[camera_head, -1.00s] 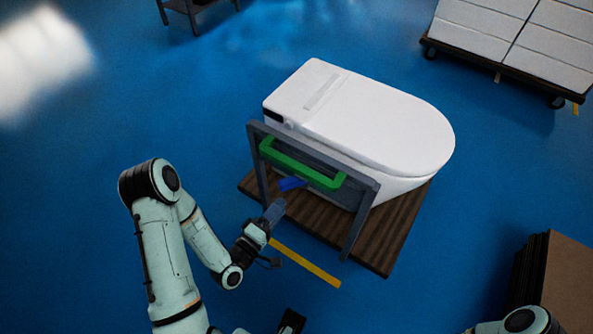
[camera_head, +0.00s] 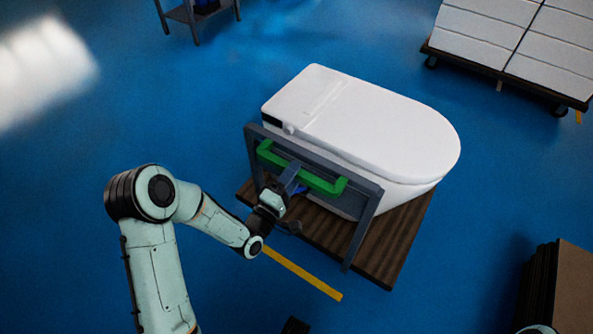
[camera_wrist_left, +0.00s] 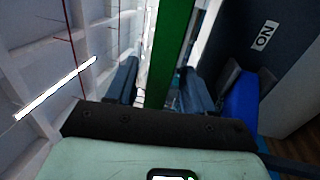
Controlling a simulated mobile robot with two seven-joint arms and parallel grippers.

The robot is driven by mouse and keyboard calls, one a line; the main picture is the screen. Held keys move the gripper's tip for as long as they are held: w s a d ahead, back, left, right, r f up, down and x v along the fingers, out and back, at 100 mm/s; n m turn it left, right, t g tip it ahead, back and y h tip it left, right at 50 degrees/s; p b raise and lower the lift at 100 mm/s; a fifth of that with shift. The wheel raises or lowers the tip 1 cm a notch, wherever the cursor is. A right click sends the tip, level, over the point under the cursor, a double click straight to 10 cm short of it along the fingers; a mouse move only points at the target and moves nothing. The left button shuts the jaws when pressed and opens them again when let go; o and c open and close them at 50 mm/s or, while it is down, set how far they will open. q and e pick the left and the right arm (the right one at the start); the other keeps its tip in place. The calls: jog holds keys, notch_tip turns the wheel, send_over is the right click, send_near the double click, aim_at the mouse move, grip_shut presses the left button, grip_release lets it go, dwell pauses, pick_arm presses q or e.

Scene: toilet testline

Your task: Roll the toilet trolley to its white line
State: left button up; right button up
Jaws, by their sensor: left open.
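The toilet trolley (camera_head: 400,255) is a dark wooden platform with a grey frame (camera_head: 365,225) at its near side, carrying a white toilet (camera_head: 370,120). A green handle bar (camera_head: 325,186) is fixed to the frame. My left gripper (camera_head: 290,174) is open at the handle's left-middle part. In the left wrist view, the green bar (camera_wrist_left: 172,45) runs between the two spread fingers; contact cannot be told. A blue lever (camera_wrist_left: 240,98) lies beside the right finger, near a dark panel marked "ON" (camera_wrist_left: 264,37). My right gripper is not in view. No white line is visible.
A yellow strip (camera_head: 302,273) lies on the blue floor in front of the trolley. A cart of white boxes (camera_head: 500,50) stands back right, a grey stand (camera_head: 195,15) back left, and brown panels (camera_head: 560,290) lower right. Floor left of the trolley is clear.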

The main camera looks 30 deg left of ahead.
pick_arm(q)
jog(key=shift+x, duration=0.9)
jog(key=shift+f, duration=0.1)
grip_shut()
jog(key=shift+w, duration=0.1)
